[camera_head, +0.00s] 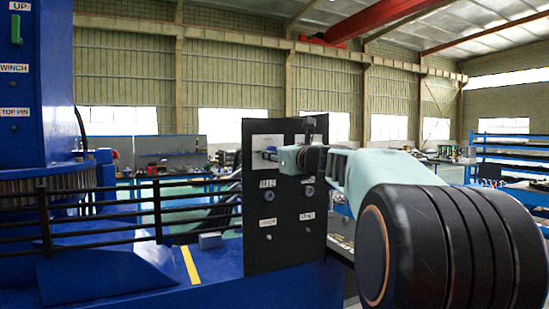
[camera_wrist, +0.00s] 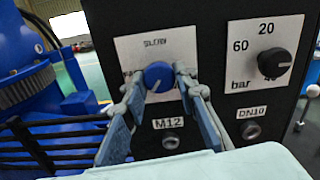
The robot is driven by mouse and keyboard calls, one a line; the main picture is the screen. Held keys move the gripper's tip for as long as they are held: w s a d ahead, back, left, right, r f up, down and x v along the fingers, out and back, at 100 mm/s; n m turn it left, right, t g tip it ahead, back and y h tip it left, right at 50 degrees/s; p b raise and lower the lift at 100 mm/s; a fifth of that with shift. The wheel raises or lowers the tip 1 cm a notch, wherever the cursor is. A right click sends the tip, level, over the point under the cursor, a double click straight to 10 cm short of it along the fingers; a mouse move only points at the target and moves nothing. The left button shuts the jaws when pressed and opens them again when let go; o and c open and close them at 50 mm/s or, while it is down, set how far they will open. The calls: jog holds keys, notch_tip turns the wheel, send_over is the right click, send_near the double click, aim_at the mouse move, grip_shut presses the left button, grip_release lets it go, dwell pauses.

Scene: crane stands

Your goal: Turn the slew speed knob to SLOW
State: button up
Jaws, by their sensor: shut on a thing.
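The blue knob (camera_wrist: 158,75) sits on a white plate on the black control panel (camera_head: 286,232). A short pale mark on its face points toward the lower left in the wrist view. The lettering above it is too blurred to read surely, and the label at its left is partly hidden by a finger. My gripper (camera_wrist: 159,79) has one fingertip on each side of the knob and is shut on it. In the head view my gripper (camera_head: 272,155) reaches the panel from the right, and the knob is hidden there.
A black knob (camera_wrist: 274,63) on a bar scale marked 20 and 60 is to the right. Ports labelled M12 (camera_wrist: 170,140) and DN10 (camera_wrist: 250,131) lie below. A black railing (camera_head: 120,220) and blue crane column (camera_head: 35,90) stand left of the panel.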

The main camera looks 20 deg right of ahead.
jog(key=n+b, duration=1.4)
jog(key=n, duration=1.1)
jog(key=shift+r+n, duration=0.1)
jog(key=shift+n, duration=0.2)
dwell(0.4)
jog(key=o, duration=1.2)
jog(key=shift+c, duration=0.2)
jog(key=shift+s, duration=0.1)
jog(key=s, duration=1.1)
jog(key=shift+s+d, duration=0.3)
jog(key=shift+s, duration=0.1)
